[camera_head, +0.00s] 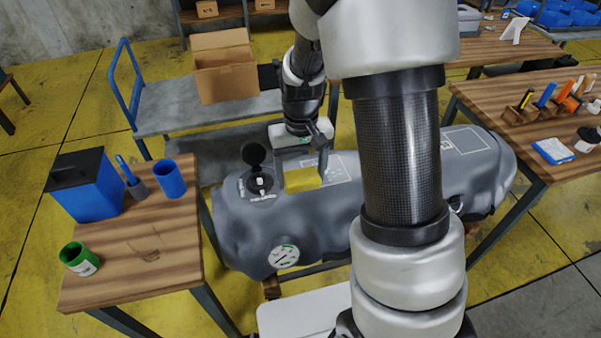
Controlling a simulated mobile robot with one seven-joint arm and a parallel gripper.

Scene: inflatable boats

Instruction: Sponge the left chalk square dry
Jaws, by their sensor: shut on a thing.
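My gripper (301,166) is shut on a yellow sponge (302,180), low over the top of the grey inflatable tube (240,228). I cannot tell whether the sponge touches the tube. The left chalk square (337,170) is a white outline on the tube, just right of the sponge. The sponge and a finger hide its left side, and my arm may hide its right edge. The right chalk square (467,140) shows to the right of my arm.
A black open valve (257,180) is left of the sponge, with a round gauge (284,256) below. The left table (130,275) holds a blue bin (88,190), a blue cup (170,180) and a green cup (80,260). A cart (195,110) with an open carton (224,72) stands behind.

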